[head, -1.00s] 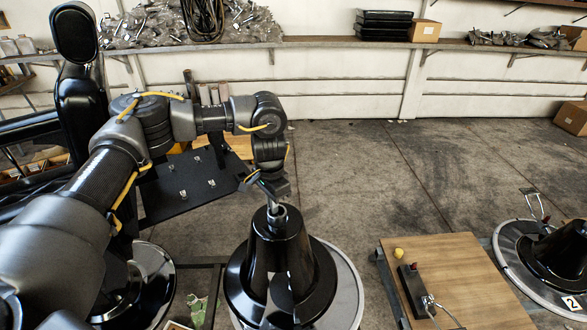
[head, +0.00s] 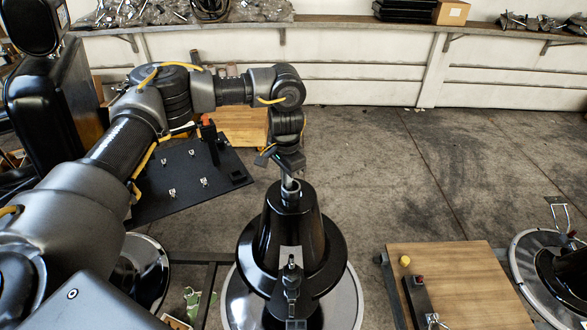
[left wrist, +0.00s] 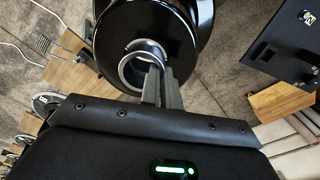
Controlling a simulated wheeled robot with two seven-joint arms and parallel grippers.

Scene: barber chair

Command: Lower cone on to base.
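The black cone (head: 292,215) stands roughly upright, with a wide flared skirt and a metal tube at its top. It is over the round silver-rimmed base (head: 235,300) in the lower middle of the head view. My left gripper (head: 289,183) is shut on the rim of the tube. In the left wrist view, its fingers (left wrist: 161,90) pinch the wall of the metal ring (left wrist: 141,66) on top of the cone (left wrist: 150,25). The skirt hides most of the base's middle, so I cannot tell whether cone and base touch. My right gripper is not in view.
A black pedal mechanism (head: 290,280) stands in front of the cone. A wooden-topped table (head: 460,280) is to the right, with another base (head: 530,280) beyond it. A black plate with metal studs (head: 190,185) lies left. The floor behind the cone is clear.

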